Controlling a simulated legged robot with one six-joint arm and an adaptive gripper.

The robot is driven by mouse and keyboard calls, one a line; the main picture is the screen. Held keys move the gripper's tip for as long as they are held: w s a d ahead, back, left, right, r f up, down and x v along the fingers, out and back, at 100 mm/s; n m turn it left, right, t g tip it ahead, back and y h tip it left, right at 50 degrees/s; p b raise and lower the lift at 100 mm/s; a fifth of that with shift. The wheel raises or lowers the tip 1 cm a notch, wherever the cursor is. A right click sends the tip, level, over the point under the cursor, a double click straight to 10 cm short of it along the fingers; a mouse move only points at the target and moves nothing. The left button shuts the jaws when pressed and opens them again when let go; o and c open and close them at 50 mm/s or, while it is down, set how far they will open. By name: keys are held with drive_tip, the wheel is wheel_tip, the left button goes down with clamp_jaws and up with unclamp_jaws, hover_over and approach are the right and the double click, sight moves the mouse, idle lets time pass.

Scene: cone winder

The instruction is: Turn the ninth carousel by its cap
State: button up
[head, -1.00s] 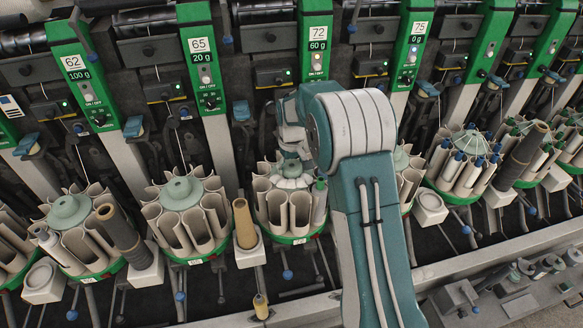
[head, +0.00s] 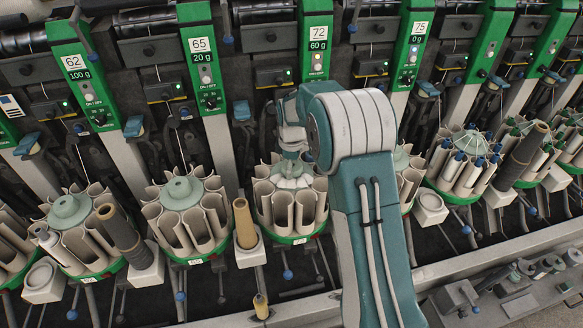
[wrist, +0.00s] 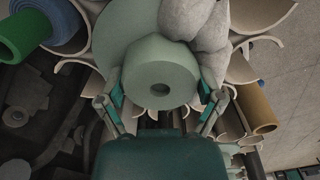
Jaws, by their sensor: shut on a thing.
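The carousel (head: 287,231) under the station marked 72 has a ring of beige, open-fronted tubes on a green base. My gripper (head: 292,150) reaches down to its top centre in the head view, where my arm hides part of its right side. In the wrist view the cap (wrist: 160,72) is a round grey-green knob with a small hole in its middle. My gripper (wrist: 160,98) is shut on this cap, one finger on each side. The carousel's tubes (wrist: 262,28) curve around the cap.
Similar carousels stand on both sides, one under station 65 (head: 182,205) on the left and one (head: 465,160) with blue-tipped bobbins on the right. A brown cone (head: 245,222) stands close to the left of the gripped carousel. A grey rail (head: 290,312) runs along the front.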

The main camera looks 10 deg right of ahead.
drive_tip(key=shift+f+n, duration=0.1)
drive_tip(key=shift+n, duration=0.5)
drive_tip(key=o, duration=1.1)
drive_tip(key=shift+c, duration=0.2)
wheel_tip(320, 180, up, 12)
drive_tip(key=shift+w, duration=0.1)
